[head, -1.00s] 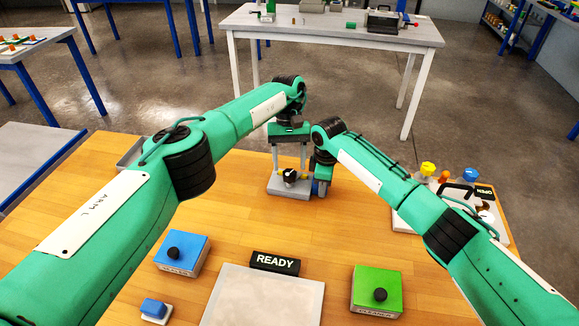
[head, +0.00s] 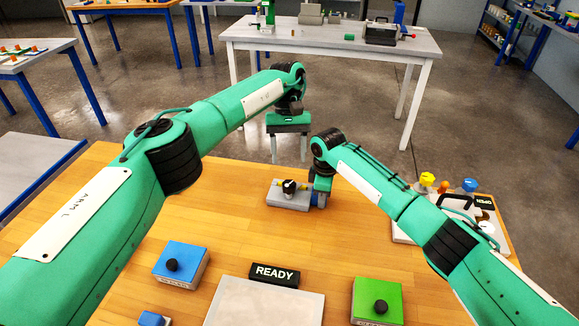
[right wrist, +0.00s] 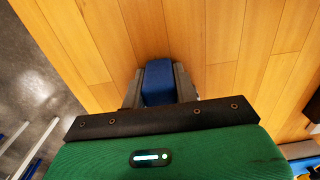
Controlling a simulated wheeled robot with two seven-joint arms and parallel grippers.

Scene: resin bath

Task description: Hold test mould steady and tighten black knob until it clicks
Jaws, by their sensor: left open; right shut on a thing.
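The test mould (head: 287,201) is a flat grey block near the far edge of the wooden table in the head view. The black knob (head: 289,186) stands on top of it, with small yellow parts beside it. My left gripper (head: 289,160) is open and empty, above and apart from the knob, fingers pointing down. My right gripper (right wrist: 159,88) is shut on the blue block at the mould's right end; this blue block (right wrist: 158,80) shows between the fingers in the right wrist view. In the head view my right wrist partly hides it.
A black READY sign (head: 274,275) stands behind a pale tray (head: 265,303) at the front. A blue box (head: 181,262) and a green box (head: 377,298), each with a black knob, flank it. A panel with coloured knobs and an OPEN sign (head: 483,202) is at the right.

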